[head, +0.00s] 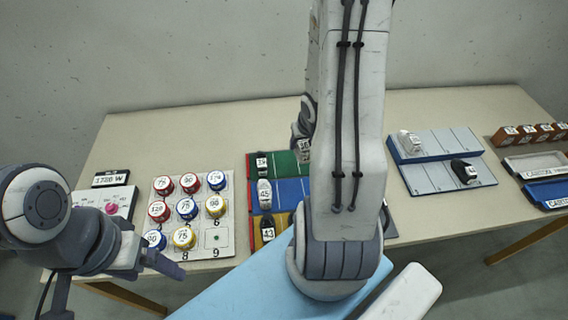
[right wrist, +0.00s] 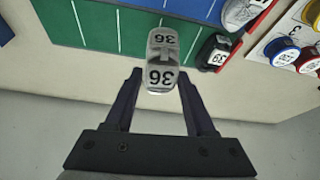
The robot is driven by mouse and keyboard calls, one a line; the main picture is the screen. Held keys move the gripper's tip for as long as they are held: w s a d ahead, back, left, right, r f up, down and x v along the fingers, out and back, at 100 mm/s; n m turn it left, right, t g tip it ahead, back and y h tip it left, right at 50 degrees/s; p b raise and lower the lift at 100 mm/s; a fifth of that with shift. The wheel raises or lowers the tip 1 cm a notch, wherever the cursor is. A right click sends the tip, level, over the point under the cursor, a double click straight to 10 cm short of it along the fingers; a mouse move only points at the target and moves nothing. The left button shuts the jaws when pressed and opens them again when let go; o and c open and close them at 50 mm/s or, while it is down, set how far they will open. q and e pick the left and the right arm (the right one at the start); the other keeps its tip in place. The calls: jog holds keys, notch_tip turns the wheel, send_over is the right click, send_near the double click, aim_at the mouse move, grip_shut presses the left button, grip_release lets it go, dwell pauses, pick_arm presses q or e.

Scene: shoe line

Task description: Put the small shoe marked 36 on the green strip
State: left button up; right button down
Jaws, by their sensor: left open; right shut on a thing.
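The small grey shoe marked 36 (right wrist: 161,62) is between the fingers of my right gripper (right wrist: 160,76), which is shut on it. In the right wrist view its far end overlaps the edge of the green strip (right wrist: 105,22); I cannot tell whether it touches. In the head view my right arm hides most of that gripper, and only a bit of the shoe (head: 303,146) shows beside the arm. The green strip (head: 284,161) is the back strip of the coloured board. My left gripper (head: 165,262) is open and empty at the lower left.
A black shoe marked 39 (right wrist: 215,54) stands at one end of the green strip. A shoe marked 45 (head: 264,194) is on the blue strip and one marked 43 (head: 267,229) on the yellow. A rack of coloured round tins (head: 227,240) stands left, a grey-blue board (head: 425,176) right.

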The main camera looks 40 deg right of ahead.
aim_at(304, 147)
jog(key=s+d+m, duration=0.1)
jog(key=s+d, duration=0.3)
jog(key=w+f+b, duration=0.1)
jog(key=w+a+f+b, duration=0.1)
jog(key=w, duration=0.1)
jog(key=w+a+f+b, duration=0.1)
jog(key=w+f, duration=0.1)
jog(key=shift+a, duration=0.15)
jog(key=w+a+f, duration=0.1)
jog(key=w+f, duration=0.1)
jog(key=w, duration=0.1)
jog(key=w+a+f, duration=0.1)
jog(key=w, duration=0.1)
jog(key=shift+a+p, duration=0.3)
jog(key=shift+p, duration=0.05)
notch_tip(304, 147, down, 4)
jog(key=shift+r+p, duration=0.2)
jog(key=shift+p, duration=0.2)
jog(key=shift+f, duration=0.2)
